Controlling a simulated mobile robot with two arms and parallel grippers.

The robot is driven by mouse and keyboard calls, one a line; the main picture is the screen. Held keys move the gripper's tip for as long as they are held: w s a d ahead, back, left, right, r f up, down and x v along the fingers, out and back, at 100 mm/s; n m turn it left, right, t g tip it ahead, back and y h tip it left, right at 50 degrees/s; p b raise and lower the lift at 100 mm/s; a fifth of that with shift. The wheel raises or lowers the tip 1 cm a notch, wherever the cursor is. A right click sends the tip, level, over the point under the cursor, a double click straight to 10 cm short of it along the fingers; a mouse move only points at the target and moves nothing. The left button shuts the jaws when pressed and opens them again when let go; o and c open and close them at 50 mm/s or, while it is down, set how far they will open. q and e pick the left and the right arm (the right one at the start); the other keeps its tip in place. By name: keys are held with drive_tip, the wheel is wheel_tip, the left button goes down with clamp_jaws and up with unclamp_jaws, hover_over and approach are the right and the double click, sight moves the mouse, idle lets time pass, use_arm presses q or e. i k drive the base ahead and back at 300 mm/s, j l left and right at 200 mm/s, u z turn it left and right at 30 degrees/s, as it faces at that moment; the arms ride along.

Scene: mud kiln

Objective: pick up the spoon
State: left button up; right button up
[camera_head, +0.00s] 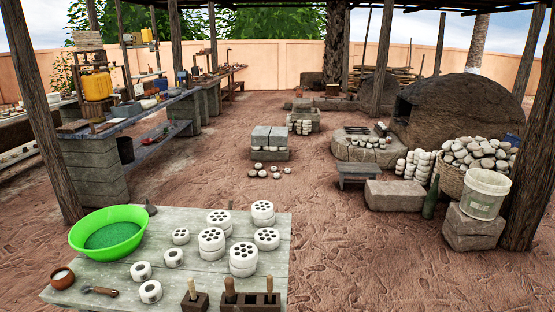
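A small hand tool that looks like the spoon (101,291) lies flat near the front left of the grey table (200,280). Neither of my grippers is in view, and nothing touches the tool.
A green basin (108,226) stands behind the tool. Round white pieces with holes (211,239) stand on the table, some stacked. Wooden blocks holding upright handled tools (249,300) stand at the front edge. Open dirt floor (370,255) lies right of the table.

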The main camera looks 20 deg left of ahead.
sight(87, 288)
drive_tip(key=u, duration=1.85)
